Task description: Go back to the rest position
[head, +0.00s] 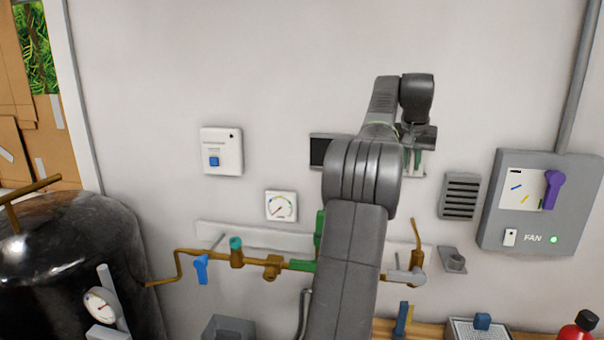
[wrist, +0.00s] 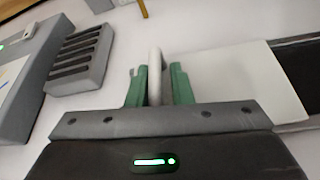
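My gripper (head: 418,160) is at the wall, in front of a pale plate beside a dark panel. In the wrist view my gripper (wrist: 157,88) has two green fingers, standing a little apart. A pale, upright, rod-like piece (wrist: 155,72) shows between them. A narrow gap seems to show on its right side; contact on the left is unclear. My arm hides part of the wall behind it in the head view.
A grey vent (head: 460,196) and a fan box (head: 540,200) with a purple lever are to the right. Brass piping (head: 270,265) with valves and a gauge (head: 281,206) are to the left. A black tank (head: 70,265) stands far left. The upper wall is clear.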

